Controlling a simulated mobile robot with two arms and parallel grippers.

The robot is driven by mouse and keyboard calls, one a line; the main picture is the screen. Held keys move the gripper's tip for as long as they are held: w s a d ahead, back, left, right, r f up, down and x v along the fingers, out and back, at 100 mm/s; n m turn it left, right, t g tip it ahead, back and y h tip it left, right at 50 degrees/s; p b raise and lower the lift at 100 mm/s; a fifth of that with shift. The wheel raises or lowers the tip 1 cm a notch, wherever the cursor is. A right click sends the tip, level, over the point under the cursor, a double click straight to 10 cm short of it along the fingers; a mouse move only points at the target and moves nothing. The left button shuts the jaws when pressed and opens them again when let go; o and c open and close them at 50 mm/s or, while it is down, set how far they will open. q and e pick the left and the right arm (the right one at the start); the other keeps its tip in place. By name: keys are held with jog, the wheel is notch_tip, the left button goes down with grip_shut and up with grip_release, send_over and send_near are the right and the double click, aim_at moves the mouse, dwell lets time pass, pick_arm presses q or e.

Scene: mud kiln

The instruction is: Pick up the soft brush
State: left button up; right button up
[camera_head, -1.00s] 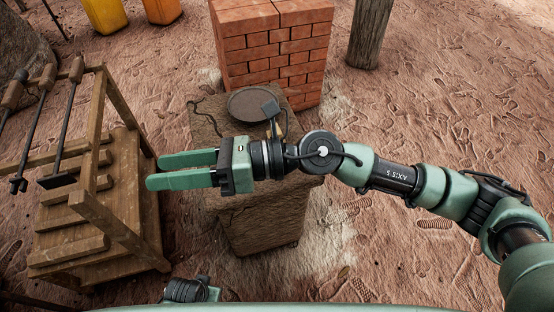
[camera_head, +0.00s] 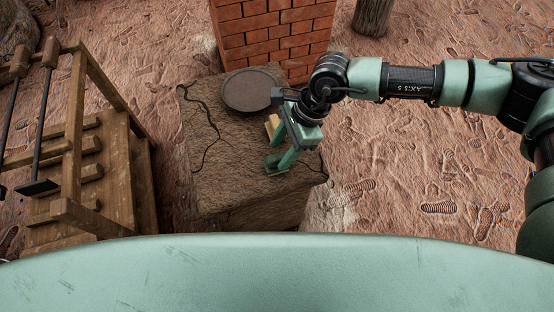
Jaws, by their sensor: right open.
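My right gripper (camera_head: 277,164) is over the right part of a cracked, mud-coloured block (camera_head: 205,165), its fingers pointing down and toward me. Its jaws are open, and I see nothing between them. A small tan, wooden-looking piece (camera_head: 271,123) shows just left of the gripper's body, partly hidden by it. It may be part of the soft brush, but I cannot tell. My left gripper is out of view.
A dark round plate (camera_head: 251,90) lies on the block's far part. A red brick stack (camera_head: 270,35) stands behind. A wooden rack (camera_head: 100,175) with long-handled tools is at the left. A wooden post (camera_head: 372,15) stands at the back right.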

aim_at(278, 157)
jog(key=shift+x, duration=1.6)
grip_shut()
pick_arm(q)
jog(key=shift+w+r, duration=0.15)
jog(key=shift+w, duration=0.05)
pick_arm(e)
jog(key=shift+r, duration=0.15)
